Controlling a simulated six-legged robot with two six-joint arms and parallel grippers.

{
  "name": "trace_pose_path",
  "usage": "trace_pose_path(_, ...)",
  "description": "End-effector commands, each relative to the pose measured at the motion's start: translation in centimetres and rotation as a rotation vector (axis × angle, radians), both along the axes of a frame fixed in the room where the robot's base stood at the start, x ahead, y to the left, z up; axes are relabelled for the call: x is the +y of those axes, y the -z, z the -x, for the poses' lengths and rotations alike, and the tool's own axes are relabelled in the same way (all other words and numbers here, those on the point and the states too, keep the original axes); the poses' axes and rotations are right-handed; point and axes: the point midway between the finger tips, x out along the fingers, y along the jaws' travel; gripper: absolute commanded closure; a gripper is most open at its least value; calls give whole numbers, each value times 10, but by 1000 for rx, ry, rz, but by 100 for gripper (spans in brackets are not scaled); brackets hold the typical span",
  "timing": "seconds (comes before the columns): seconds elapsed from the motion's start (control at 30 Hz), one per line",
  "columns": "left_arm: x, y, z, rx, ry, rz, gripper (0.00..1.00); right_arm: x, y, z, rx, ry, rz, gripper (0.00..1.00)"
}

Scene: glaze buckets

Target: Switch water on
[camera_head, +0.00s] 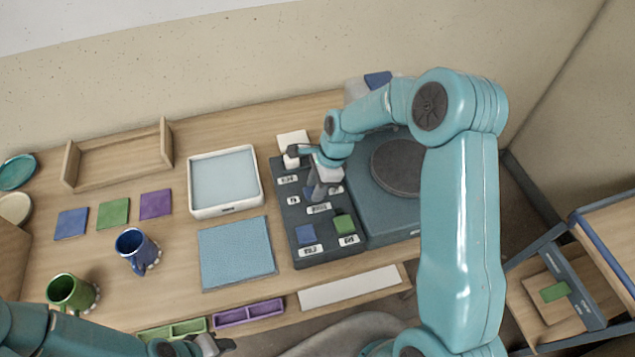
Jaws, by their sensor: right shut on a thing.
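A dark control panel (326,256) with white labels lies on the table. A blue block (305,234) and a green block (344,223) sit side by side at its near end. Another bit of blue (308,193) shows by my finger farther up. My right gripper (304,174) is over the upper part of the panel, shut on a small panel switch. Its fingers and wrist hide most of that switch, so its position cannot be told. My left gripper (207,346) is low at the bottom edge, apart from the panel; its jaws are unclear.
A blue-grey wheel unit with a dark disc (399,167) stands right of the panel. A white water tray (224,211) and blue mat (237,253) lie left. A blue mug (133,248) and green mug (66,290) stand farther left. Bare table lies between mugs and mat.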

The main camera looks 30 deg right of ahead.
Motion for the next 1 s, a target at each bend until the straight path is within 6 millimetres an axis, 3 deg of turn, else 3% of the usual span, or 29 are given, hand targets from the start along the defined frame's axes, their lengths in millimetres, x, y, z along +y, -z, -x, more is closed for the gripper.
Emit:
trace_pose_path(0.07,0,-1,0,0,0,0,57,4,-1,0,15,-9,62,95)
trace_pose_path(0.23,0,32,0,0,0,0,57,9,8,-3,50,-10,215,95)
trace_pose_path(0.37,0,45,0,0,0,0,57,10,5,-3,70,-6,289,94)
trace_pose_path(0.77,0,47,0,0,0,0,57,9,-1,-2,82,-1,326,94)
trace_pose_path(0.8,0,47,0,0,0,0,57,9,-1,-2,82,-2,326,61)
trace_pose_path(0.87,0,47,0,0,0,0,57,9,-1,-2,82,-2,325,41)
trace_pose_path(1.0,0,47,0,0,0,0,57,9,-1,-2,82,-1,325,38)
